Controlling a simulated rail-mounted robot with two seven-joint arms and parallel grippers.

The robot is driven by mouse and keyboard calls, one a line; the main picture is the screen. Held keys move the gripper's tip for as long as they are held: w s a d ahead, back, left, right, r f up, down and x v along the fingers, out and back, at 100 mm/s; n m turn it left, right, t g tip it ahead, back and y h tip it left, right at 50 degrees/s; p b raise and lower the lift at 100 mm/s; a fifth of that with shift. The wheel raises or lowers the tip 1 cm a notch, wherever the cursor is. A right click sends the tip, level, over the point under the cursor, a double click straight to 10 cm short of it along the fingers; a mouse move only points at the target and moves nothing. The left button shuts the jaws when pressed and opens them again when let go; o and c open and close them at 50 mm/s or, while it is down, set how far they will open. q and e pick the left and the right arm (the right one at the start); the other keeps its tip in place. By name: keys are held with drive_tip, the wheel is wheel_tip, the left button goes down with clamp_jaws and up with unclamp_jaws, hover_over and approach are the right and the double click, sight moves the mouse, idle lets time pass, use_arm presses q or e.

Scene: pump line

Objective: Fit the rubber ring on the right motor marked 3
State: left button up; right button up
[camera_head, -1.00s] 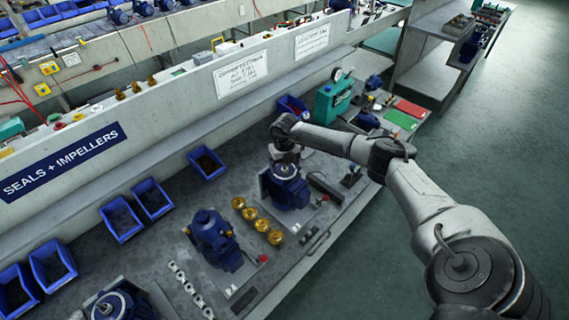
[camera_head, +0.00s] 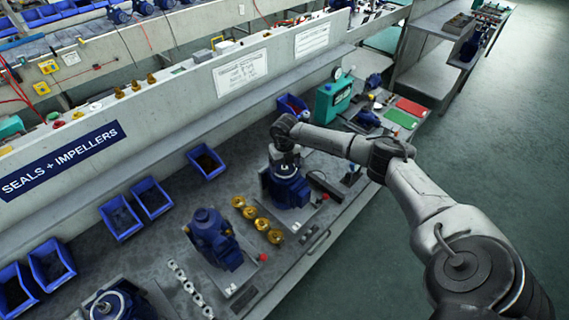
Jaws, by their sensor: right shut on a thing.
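Three blue motors stand on the grey bench. The right motor (camera_head: 289,191) is upright on a plate. The middle motor (camera_head: 214,236) stands to its left, and the left motor (camera_head: 113,306) is cut by the bottom edge. My right gripper (camera_head: 288,168) points down at the top of the right motor, close to or touching it. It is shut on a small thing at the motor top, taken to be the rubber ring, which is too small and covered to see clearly. The number marks cannot be read. My left gripper is out of view.
Several brass impellers (camera_head: 262,224) stand between the middle and right motors. A row of pale small parts (camera_head: 187,287) lies left of the middle motor. Blue bins (camera_head: 206,164) line the back wall. A teal press (camera_head: 333,99) stands beyond the right motor.

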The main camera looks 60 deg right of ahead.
drive_tip(key=shift+f, duration=0.2)
drive_tip(key=o, duration=0.7)
drive_tip(key=shift+o, duration=0.2)
drive_tip(key=shift+r, duration=0.25)
wheel_tip(320, 180, up, 4)
drive_tip(key=p, duration=0.3)
drive_tip(key=shift+p, duration=0.3)
wheel_tip(320, 180, up, 5)
drive_tip(key=p, duration=0.3)
drive_tip(key=shift+f, duration=0.15)
